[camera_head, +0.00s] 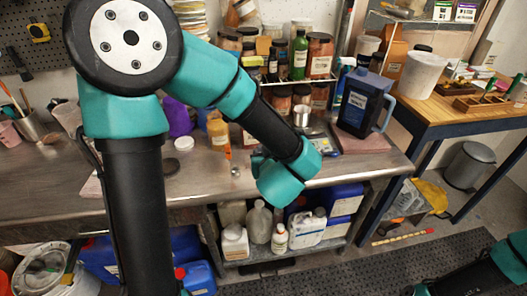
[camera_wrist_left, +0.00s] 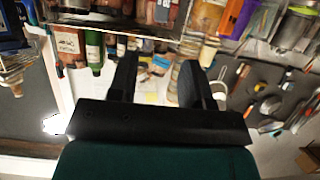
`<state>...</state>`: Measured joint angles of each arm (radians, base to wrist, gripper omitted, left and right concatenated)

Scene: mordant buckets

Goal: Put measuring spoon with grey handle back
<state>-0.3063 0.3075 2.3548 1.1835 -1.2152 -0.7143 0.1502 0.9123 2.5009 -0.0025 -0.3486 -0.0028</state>
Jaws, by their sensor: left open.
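My left arm (camera_head: 233,85) crosses the head view in front of the bench, and its gripper is hidden there behind its own links. In the left wrist view my left gripper (camera_wrist_left: 157,75) is open, with nothing seen between its two black fingers. I cannot make out a measuring spoon with a grey handle in either view. A small shiny metal piece (camera_head: 235,171) lies on the bench beside my arm, below an orange strip (camera_head: 228,151); I cannot tell what it is. My right arm (camera_head: 475,272) shows at the lower right, its gripper out of frame.
Jars and a green bottle (camera_head: 299,56) fill the rack at the back. A dark blue jug (camera_head: 364,103) stands at the bench's right, near a small metal cup (camera_head: 301,115). The metal bench (camera_head: 205,182) has clear room in front. Containers crowd the shelf below.

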